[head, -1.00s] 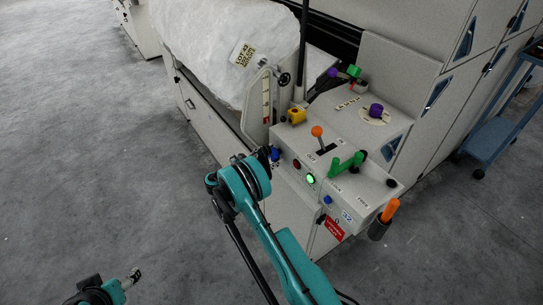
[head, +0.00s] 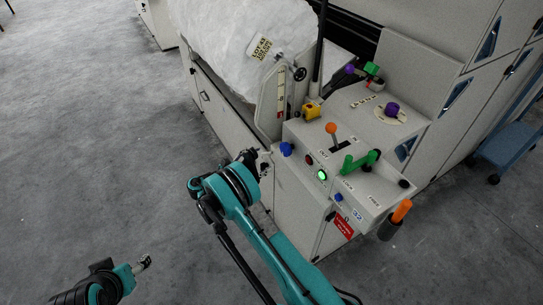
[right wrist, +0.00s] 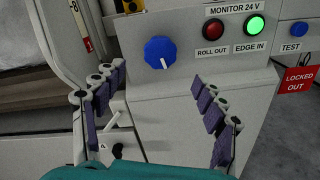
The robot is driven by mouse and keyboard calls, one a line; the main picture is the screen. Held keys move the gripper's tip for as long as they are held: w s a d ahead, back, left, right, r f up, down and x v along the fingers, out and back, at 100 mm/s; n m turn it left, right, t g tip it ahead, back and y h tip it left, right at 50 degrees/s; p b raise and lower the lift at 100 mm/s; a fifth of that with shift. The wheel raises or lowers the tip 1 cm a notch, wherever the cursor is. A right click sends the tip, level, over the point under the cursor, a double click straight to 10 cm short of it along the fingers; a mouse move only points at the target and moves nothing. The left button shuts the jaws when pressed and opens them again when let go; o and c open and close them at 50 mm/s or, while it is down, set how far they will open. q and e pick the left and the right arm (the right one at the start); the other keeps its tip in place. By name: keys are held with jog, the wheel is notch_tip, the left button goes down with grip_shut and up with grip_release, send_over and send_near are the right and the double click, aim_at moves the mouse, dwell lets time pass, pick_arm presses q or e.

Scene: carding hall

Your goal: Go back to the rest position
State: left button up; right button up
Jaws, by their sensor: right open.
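My right gripper (head: 250,160) is open and empty in front of the machine's control box (head: 330,165). It is left of the blue knob (head: 286,149) and apart from it. In the right wrist view its two spread fingers (right wrist: 158,88) show nothing between them but the panel front, and the blue knob (right wrist: 160,52) lies ahead, beyond the fingertips. My left gripper (head: 143,263) shows small at the lower left of the head view, over bare floor. Its jaw opening is too small to read.
The control box carries an orange-tipped lever (head: 331,129), a green handle (head: 361,161), a lit green button (head: 321,175) and a red tag (head: 344,227). An orange-handled part (head: 401,211) sticks out at its right corner. A blue cart (head: 507,146) stands right. Floor at left is clear.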

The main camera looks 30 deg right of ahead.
jog(key=shift+a, duration=0.65)
jog(key=s+d+r+m+t+y, duration=0.1)
jog(key=s+r+m+y, duration=0.2)
jog(key=r, duration=0.4)
jog(key=s+d+r+m+t+y, duration=0.1)
jog(key=s+r+m+y, duration=0.15)
jog(key=r+y, duration=0.3)
jog(key=s+a+r+m+t+y, duration=0.1)
jog(key=s+a+m+y, duration=0.3)
jog(key=s, duration=0.7)
jog(key=s+a+r+m+t+y, duration=0.1)
jog(key=s+a+m+y, duration=0.4)
jog(key=s, duration=0.6)
jog(key=shift+s+a+t, duration=0.2)
jog(key=shift+a+t, duration=0.6)
jog(key=shift+a, duration=0.15)
jog(key=shift+d+y, duration=0.1)
jog(key=shift+y, duration=0.15)
